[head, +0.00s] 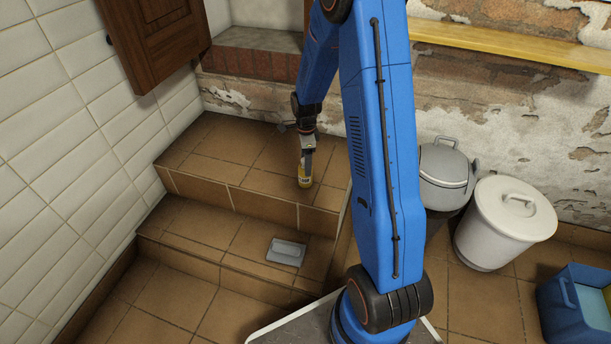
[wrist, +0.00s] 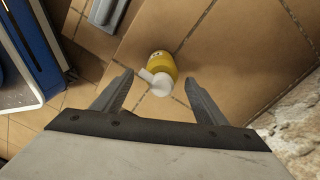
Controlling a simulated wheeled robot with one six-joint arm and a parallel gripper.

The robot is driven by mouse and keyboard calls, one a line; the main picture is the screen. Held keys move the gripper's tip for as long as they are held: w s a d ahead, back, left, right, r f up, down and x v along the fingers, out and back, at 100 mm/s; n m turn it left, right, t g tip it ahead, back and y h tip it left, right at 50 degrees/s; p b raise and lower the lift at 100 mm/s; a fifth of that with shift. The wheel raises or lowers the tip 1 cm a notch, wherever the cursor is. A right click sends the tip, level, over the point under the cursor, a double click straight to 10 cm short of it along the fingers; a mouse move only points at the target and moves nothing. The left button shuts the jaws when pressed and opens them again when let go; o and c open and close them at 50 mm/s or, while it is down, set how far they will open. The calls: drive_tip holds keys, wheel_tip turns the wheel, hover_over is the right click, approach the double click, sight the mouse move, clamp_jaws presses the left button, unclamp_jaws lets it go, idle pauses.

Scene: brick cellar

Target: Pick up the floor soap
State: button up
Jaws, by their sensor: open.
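The floor soap looks like a small yellow bottle (head: 305,181) standing on the top tiled step near its front edge. In the wrist view the bottle (wrist: 162,65) shows from above, with a white top and spout. My gripper (head: 307,158) is just above the bottle, pointing down, and hides its upper part in the head view. In the wrist view the fingers of my gripper (wrist: 159,77) are apart, one on each side of the white top. I cannot tell how far down they reach beside it.
A grey float-like tool (head: 286,252) lies on the lower step. A grey lidded bin (head: 447,176), a white lidded bucket (head: 505,222) and a blue box (head: 575,305) stand on the right. A wooden cabinet (head: 155,38) hangs at upper left. Tiles around the bottle are clear.

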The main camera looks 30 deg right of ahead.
sight(304, 181)
drive_tip(key=shift+w+d+f, duration=0.1)
drive_tip(key=shift+f, duration=3.55)
drive_tip(key=c, duration=1.2)
